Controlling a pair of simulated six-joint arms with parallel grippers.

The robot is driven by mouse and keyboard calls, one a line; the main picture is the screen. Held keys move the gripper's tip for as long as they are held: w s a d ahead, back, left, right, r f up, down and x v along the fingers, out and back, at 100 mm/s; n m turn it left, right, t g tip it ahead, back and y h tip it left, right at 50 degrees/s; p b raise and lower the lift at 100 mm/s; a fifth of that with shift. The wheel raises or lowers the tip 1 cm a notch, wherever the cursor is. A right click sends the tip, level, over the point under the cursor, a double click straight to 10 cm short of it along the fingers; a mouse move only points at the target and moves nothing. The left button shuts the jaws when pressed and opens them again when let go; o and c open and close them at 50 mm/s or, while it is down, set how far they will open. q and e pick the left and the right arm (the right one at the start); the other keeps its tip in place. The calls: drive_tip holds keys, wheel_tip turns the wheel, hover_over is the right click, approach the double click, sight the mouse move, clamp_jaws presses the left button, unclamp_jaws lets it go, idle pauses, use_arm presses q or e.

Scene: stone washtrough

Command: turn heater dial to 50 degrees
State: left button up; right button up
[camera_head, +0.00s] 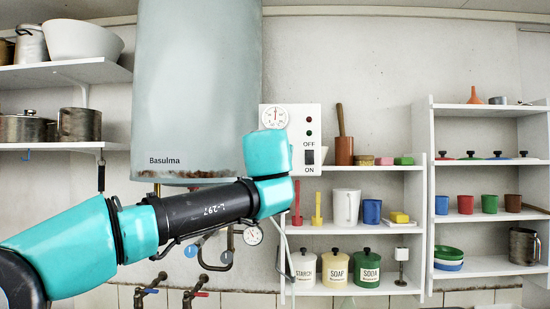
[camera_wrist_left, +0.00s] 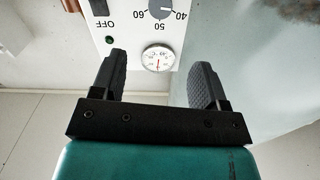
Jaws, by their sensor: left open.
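The heater's white control panel (camera_head: 299,112) is at the right edge of the grey boiler (camera_head: 197,80). In the left wrist view, seen upside down, the grey dial knob (camera_wrist_left: 160,3) is cut by the top edge, with 60, 50 and 40 printed around it. I cannot tell its exact setting. In the head view my left arm hides the dial. My left gripper (camera_wrist_left: 159,60) is open and empty, facing the panel. Its fingers stand on either side of the round temperature gauge (camera_wrist_left: 158,58) in the wrist picture. The knob lies beyond the fingertips. My right gripper is out of view.
The gauge (camera_head: 273,116) sits near the top of the panel, beside red and green lamps and an ON/OFF switch (camera_head: 310,157). Shelves (camera_head: 480,111) with cups and tins stand to the right. Pipes and a second gauge (camera_head: 253,235) are below the boiler.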

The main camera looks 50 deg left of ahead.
use_arm(q)
drive_tip(key=x, duration=1.4)
drive_tip(key=shift+w+a, duration=0.25)
drive_tip(key=shift+a, duration=0.05)
drive_tip(key=shift+c, duration=0.2)
drive_tip(key=c, duration=0.9)
